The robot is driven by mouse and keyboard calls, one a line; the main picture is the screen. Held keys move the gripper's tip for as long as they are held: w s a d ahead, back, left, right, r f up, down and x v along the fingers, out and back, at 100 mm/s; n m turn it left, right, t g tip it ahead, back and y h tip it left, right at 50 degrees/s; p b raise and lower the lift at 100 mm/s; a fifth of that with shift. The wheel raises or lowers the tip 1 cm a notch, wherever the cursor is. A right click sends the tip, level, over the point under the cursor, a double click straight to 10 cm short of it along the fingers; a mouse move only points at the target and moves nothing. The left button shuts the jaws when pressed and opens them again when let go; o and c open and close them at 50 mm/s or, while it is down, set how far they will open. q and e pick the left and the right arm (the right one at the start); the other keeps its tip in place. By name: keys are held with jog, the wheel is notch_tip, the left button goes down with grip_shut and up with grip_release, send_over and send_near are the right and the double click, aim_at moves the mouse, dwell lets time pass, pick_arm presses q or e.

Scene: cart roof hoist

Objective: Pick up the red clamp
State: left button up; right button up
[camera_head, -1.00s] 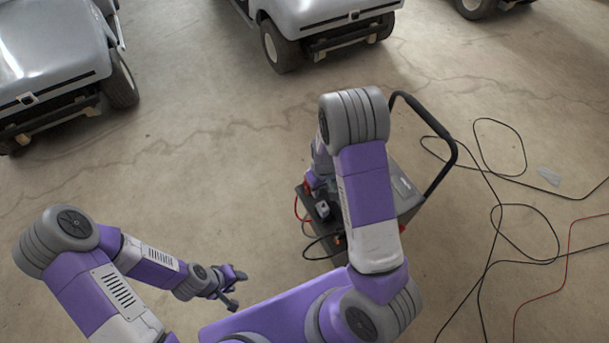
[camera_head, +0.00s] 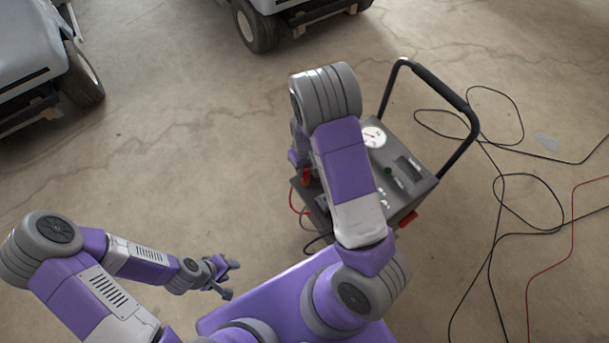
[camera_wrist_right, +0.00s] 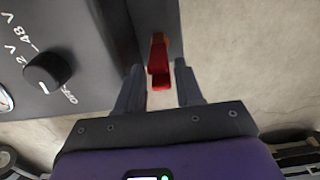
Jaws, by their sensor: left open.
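A red clamp (camera_wrist_right: 159,62) hangs at the edge of the dark charger cart in the right wrist view. My right gripper (camera_wrist_right: 158,88) is open, with one finger on each side of the clamp's lower end in the picture; I cannot tell if they touch it. In the head view a red clamp (camera_head: 306,177) shows at the cart's left side, and another red piece (camera_head: 407,218) shows at its right side. My right arm hides part of the cart and most of the right gripper there. My left gripper (camera_head: 232,280) is open and empty above the floor.
The grey cart (camera_head: 418,186) has a gauge (camera_head: 373,136), a black handle (camera_head: 438,84) and, in the wrist view, a black knob (camera_wrist_right: 47,71). Black cables (camera_head: 498,190) and a red cable (camera_head: 572,235) lie on the floor at right. Parked vehicles stand at the back.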

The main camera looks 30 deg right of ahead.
notch_tip(320, 180, down, 6)
jog(key=shift+r+b, duration=0.1)
jog(key=shift+b, duration=0.85)
grip_shut()
